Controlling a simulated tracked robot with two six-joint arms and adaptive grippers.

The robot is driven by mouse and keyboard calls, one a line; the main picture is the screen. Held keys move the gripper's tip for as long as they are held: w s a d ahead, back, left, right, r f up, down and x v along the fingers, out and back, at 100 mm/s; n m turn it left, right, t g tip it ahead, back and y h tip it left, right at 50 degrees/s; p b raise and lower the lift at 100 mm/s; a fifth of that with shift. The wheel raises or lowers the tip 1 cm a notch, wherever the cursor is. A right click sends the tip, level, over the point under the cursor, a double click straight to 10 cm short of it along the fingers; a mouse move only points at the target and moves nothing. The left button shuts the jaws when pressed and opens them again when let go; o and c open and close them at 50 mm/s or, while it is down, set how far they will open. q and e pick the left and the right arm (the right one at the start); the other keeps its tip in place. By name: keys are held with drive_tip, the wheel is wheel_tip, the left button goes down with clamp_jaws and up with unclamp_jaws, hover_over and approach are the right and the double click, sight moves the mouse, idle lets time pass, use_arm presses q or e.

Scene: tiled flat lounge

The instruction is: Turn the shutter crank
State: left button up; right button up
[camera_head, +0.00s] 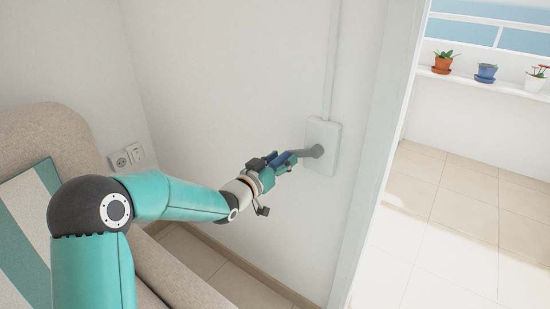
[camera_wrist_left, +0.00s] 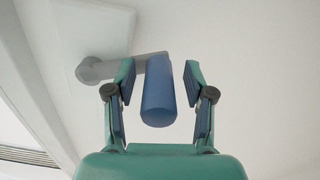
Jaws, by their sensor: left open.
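The shutter crank shows in the left wrist view as a grey arm (camera_wrist_left: 130,66) with a blue cylindrical handle (camera_wrist_left: 158,95). Its grey hub (camera_head: 316,151) sits on a white wall plate (camera_head: 331,136) in the head view. My left gripper (camera_head: 284,161) reaches the crank from the left. In the left wrist view the left gripper (camera_wrist_left: 160,92) is open, with one finger on each side of the blue handle. A gap shows between the handle and each finger. In the head view the gripper partly hides the handle. My right gripper is not in view.
A beige sofa (camera_head: 48,138) with a striped cushion (camera_head: 28,215) stands at the left. Wall sockets (camera_head: 127,157) are behind my arm. A white door frame (camera_head: 368,150) rises right of the plate. Potted plants (camera_head: 486,73) stand on a ledge beyond the clear tiled floor.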

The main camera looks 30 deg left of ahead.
use_arm(q)
drive_tip(key=shift+w, duration=0.2)
drive_tip(key=shift+c, duration=0.3)
clamp_jaws()
